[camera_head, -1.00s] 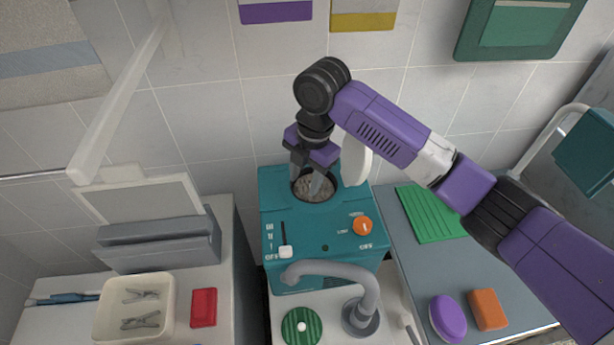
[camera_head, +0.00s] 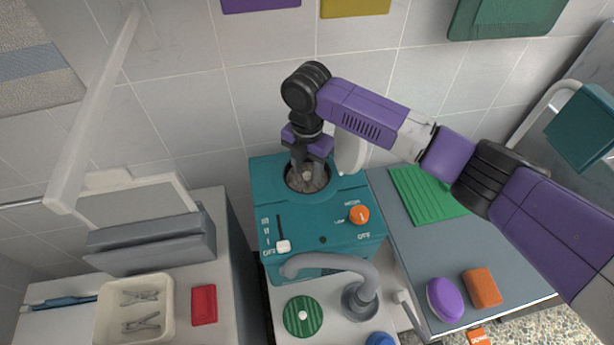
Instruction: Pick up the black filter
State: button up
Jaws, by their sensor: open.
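My gripper (camera_head: 307,178) points down into the round opening in the top of the teal machine (camera_head: 345,195). Its fingers are open and reach into the opening. A dark ring (camera_head: 289,184) lines the opening, with grey-brown, fluffy-looking matter inside it. This dark ring may be the black filter, but I cannot tell for sure. A small pale spot shows between the fingers. The fingers hide part of the opening, and I cannot see whether they touch anything inside.
A grey faucet (camera_head: 362,295) and a green striped round lid (camera_head: 303,316) are in front of the machine. A cream bin with clips (camera_head: 168,310) and a red block (camera_head: 204,305) lie left. A green ribbed mat (camera_head: 425,190), purple oval (camera_head: 445,300) and orange block (camera_head: 482,288) lie right.

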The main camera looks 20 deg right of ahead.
jog(key=shift+f, duration=0.2)
grip_shut()
jog(key=shift+r, duration=0.15)
